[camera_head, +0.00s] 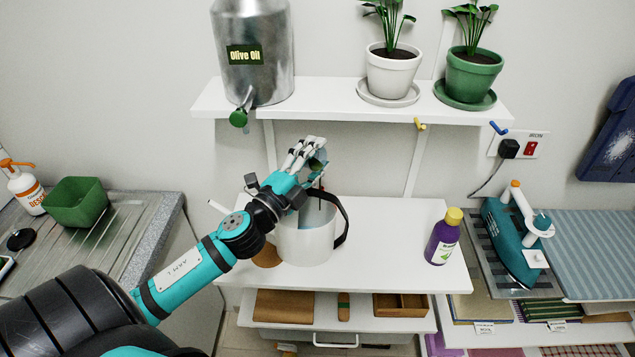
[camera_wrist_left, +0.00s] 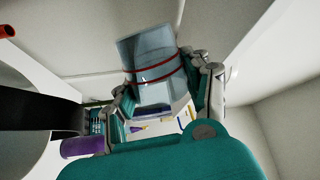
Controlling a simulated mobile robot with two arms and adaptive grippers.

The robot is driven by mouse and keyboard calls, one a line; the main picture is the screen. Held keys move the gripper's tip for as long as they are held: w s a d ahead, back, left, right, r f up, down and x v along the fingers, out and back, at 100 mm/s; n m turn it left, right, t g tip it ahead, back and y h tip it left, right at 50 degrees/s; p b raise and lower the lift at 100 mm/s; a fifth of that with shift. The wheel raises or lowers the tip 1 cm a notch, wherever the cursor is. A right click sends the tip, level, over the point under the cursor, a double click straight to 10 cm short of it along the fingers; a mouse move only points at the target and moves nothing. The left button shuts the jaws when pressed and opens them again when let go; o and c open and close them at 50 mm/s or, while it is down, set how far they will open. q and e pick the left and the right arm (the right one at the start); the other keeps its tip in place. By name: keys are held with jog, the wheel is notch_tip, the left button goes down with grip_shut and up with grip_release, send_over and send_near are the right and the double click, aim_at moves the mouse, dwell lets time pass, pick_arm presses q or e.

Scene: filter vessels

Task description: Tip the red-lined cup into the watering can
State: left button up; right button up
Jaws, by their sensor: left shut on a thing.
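The red-lined cup (camera_wrist_left: 152,72) is clear and bluish with red bands. In the left wrist view it sits between the fingers of my left gripper (camera_wrist_left: 165,95), which is shut on it. In the head view the gripper (camera_head: 312,165) is above the white watering can (camera_head: 305,247), and its fingers hide most of the cup. The can stands upright on the white table, with a black handle at its right and a thin white spout at its left. Pale blue shows inside its opening; I cannot tell whether this is water. My right gripper is not in view.
A shelf (camera_head: 330,116) above holds a metal olive oil can (camera_head: 252,75) with a green tap and two potted plants. A purple bottle (camera_head: 443,240) stands on the table (camera_head: 390,262) to the right. The table between can and bottle is clear. A brown round thing (camera_head: 267,257) lies beside the can.

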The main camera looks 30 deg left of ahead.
pick_arm(q)
jog(key=shift+r+m+p, duration=0.3)
jog(key=shift+r+m, duration=0.1)
jog(key=shift+r, duration=0.05)
jog(key=shift+d+m+h, duration=0.2)
jog(key=shift+m+h, duration=0.2)
jog(key=shift+m, duration=0.7)
dwell(0.4)
